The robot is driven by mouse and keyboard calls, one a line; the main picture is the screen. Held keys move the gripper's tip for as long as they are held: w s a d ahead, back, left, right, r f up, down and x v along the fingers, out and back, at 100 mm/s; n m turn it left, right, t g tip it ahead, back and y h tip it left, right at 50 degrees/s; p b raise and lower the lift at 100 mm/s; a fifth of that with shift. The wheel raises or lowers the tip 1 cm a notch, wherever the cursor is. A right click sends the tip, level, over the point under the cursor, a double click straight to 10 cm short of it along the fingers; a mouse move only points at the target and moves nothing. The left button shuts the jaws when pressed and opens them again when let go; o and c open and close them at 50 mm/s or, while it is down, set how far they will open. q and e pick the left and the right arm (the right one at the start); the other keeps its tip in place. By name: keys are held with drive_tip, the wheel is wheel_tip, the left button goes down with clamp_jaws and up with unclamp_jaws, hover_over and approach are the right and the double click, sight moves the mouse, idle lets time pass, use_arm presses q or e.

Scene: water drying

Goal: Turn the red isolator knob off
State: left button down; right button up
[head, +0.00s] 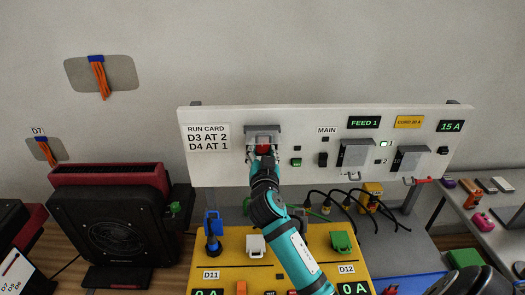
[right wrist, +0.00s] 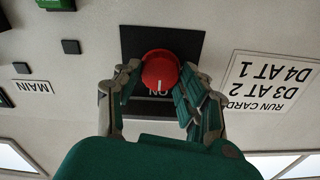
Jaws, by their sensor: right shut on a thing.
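The red isolator knob (head: 263,148) sits on a dark plate (head: 263,131) on the white panel, to the right of the run card. In the right wrist view, which is upside down, the red knob (right wrist: 158,68) shows a white mark lined up with the "ON" label (right wrist: 158,93). My right gripper (head: 263,156) is at the knob, with one finger on each side of it. It is shut on the knob, as the right wrist view also shows for the gripper (right wrist: 160,76). My left gripper is not in view.
The white panel (head: 225,170) also bears a "MAIN" switch (head: 323,159), a green button (head: 296,162) and two grey covers. Below it is a yellow unit (head: 327,242) with connectors. A black fan unit (head: 112,230) stands at the left.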

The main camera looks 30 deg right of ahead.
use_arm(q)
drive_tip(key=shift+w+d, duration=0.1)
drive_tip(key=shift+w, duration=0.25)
use_arm(e)
drive_tip(key=shift+n, duration=0.4)
drive_tip(key=n, duration=0.4)
drive_tip(key=shift+r+p, duration=0.1)
drive_tip(key=shift+p, duration=0.2)
drive_tip(key=n+p, duration=0.1)
drive_tip(key=n, duration=0.2)
drive_tip(key=shift+n, duration=0.3)
drive_tip(key=n+p, duration=0.1)
drive_tip(key=n, duration=0.3)
drive_tip(key=shift+n, duration=0.3)
use_arm(q)
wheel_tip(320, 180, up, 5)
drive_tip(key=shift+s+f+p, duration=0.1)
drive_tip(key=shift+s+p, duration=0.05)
drive_tip(key=shift+p, duration=0.95)
use_arm(e)
drive_tip(key=n, duration=0.4)
drive_tip(key=shift+n, duration=0.4)
